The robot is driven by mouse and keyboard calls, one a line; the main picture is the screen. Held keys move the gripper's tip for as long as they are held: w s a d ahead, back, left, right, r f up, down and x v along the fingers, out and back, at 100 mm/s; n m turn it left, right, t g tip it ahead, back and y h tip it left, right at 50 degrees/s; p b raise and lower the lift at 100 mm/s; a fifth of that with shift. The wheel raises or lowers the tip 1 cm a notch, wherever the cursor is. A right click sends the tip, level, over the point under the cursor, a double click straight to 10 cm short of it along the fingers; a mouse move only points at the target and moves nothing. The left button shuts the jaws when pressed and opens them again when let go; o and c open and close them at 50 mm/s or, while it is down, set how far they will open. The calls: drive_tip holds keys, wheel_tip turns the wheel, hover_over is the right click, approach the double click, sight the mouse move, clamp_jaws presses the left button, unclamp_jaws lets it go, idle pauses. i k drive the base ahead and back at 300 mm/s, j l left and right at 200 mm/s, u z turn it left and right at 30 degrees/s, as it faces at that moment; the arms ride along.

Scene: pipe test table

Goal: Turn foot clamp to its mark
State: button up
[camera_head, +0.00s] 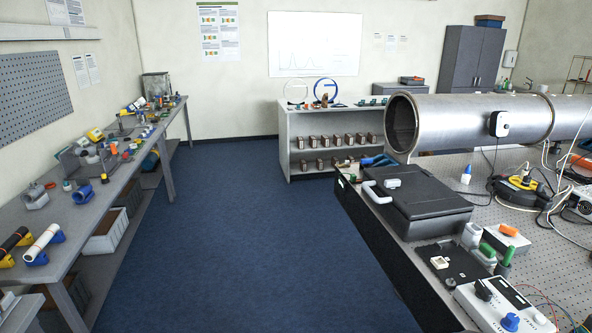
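I cannot pick out a foot clamp or its mark for certain. A large steel pipe (467,118) lies across the right-hand table, with a small white device (498,124) fixed to its side. On the left bench, a white tube (43,240) with blue end pieces and a dark tube (14,241) with yellow end pieces lie near the front. A blue ring-shaped fitting (82,194) and a grey fitting (34,196) stand farther back on that bench. My gripper is not in view.
The right-hand perforated table (545,255) carries a black case (416,205), a white control box (503,308), a yellow-black device (520,190) and loose cables. The left bench (95,222) runs along the wall. A low shelf (300,170) stands behind. Blue floor (240,240) between is clear.

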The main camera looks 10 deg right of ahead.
sight(365, 161)
drive_tip(key=i+l+z, duration=0.2)
drive_tip(key=i+l, duration=0.15)
drive_tip(key=i+l+z, duration=0.2)
drive_tip(key=i, duration=0.25)
drive_tip(key=i+j+z, duration=0.1)
drive_tip(key=i+j, duration=0.25)
drive_tip(key=i+j+z, duration=0.15)
drive_tip(key=i+j, duration=0.2)
drive_tip(key=i, duration=0.15)
drive_tip(key=i+j+z, duration=0.1)
drive_tip(key=i+j, duration=0.3)
drive_tip(key=i+j+z, duration=0.1)
drive_tip(key=i+j, duration=0.25)
drive_tip(key=j, duration=0.15)
drive_tip(key=i+j+z, duration=0.15)
drive_tip(key=i+j, duration=0.2)
drive_tip(key=i+j+z, duration=0.1)
drive_tip(key=i+j, duration=0.25)
drive_tip(key=j, duration=0.3)
